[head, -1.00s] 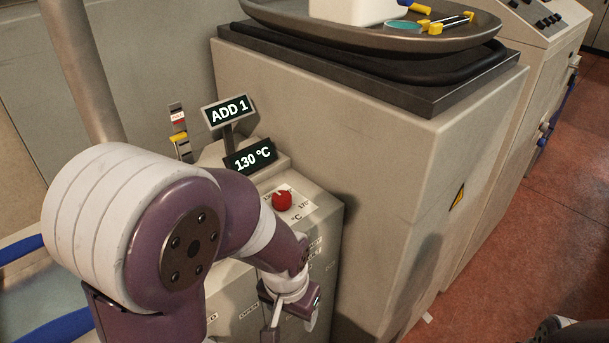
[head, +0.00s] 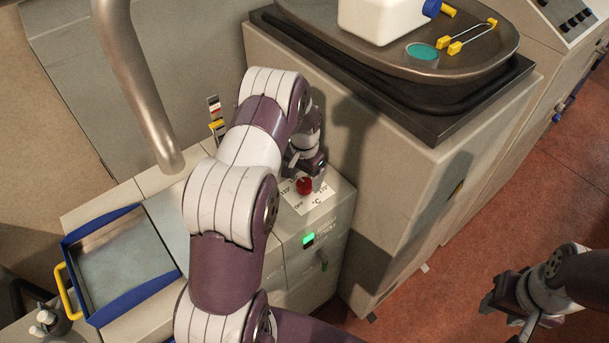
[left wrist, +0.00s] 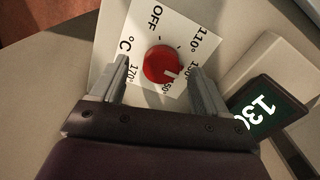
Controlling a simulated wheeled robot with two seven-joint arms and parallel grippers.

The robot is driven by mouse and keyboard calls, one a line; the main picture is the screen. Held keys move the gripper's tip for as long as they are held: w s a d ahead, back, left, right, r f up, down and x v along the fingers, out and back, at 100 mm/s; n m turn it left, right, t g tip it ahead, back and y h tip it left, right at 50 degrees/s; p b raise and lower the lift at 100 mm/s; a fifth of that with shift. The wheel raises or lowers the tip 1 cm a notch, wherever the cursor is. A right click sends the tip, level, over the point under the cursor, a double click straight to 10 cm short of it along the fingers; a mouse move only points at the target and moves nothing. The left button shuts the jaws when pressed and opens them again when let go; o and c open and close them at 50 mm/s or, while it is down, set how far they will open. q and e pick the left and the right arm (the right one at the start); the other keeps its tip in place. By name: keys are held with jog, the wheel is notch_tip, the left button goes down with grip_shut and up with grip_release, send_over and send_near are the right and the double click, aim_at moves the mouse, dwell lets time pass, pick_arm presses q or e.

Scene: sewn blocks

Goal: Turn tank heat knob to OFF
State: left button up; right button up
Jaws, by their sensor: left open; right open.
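The red tank heat knob (head: 305,186) sits on a white dial plate (head: 310,203) on top of the grey machine. In the left wrist view the knob (left wrist: 160,62) has a white mark pointing to the lower right, between the 130° and 150° labels. OFF is printed at the plate's top in that view. My left gripper (head: 309,177) is open over the dial. Its fingers (left wrist: 160,75) stand on either side of the knob, with small gaps showing. My right gripper (head: 506,318) is open at the lower right, over the floor and far from the knob.
A blue-rimmed basin (head: 125,265) lies left. A green light (head: 308,239) glows on the machine's front.

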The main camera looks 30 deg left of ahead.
aim_at(304, 184)
pick_arm(q)
jog(key=f, duration=0.3)
jog(key=shift+w+a+f+p, duration=0.2)
jog(key=shift+a+f+p, duration=0.05)
jog(key=shift+p, duration=0.05)
jog(key=shift+d, duration=0.1)
pick_arm(e)
jog(key=shift+w+a+r, duration=0.15)
jog(key=shift+a+r, duration=0.05)
jog(key=shift+r, duration=0.4)
pick_arm(q)
jog(key=shift+s+d+r, duration=0.1)
jog(key=shift+c, duration=1.2)
jog(key=c, duration=0.8)
pick_arm(e)
jog(key=shift+f, duration=0.1)
